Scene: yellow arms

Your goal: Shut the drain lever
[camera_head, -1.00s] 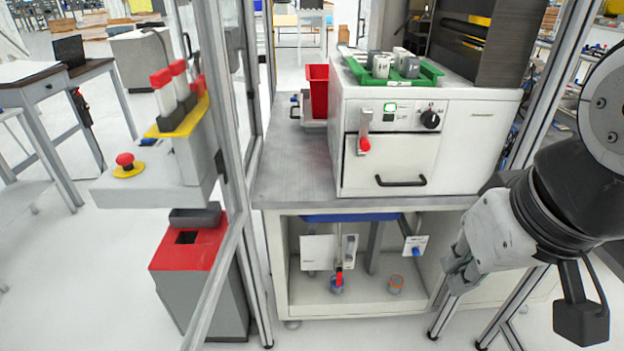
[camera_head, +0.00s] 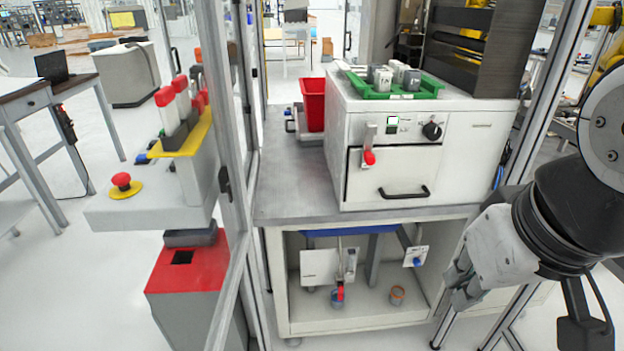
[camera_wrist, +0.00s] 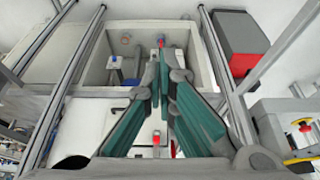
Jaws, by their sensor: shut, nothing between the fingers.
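A red-handled lever (camera_head: 340,292) hangs on a pipe in the open lower cabinet, under a blue tray. A second red-tipped lever (camera_head: 369,157) is on the white machine's front; which one is the drain lever is not labelled legibly. A small blue knob (camera_head: 417,262) sits on a white plate to the right. My gripper (camera_head: 458,288) is shut and empty, at the right front of the cabinet, apart from the levers.
The white machine (camera_head: 470,165) stands on the grey tabletop (camera_head: 285,185) with a green rack (camera_head: 435,80) on top. Metal frame posts (camera_head: 240,150) rise at left and right of the cabinet. A control stand with a red button (camera_head: 121,180) is at left. White floor lies in front.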

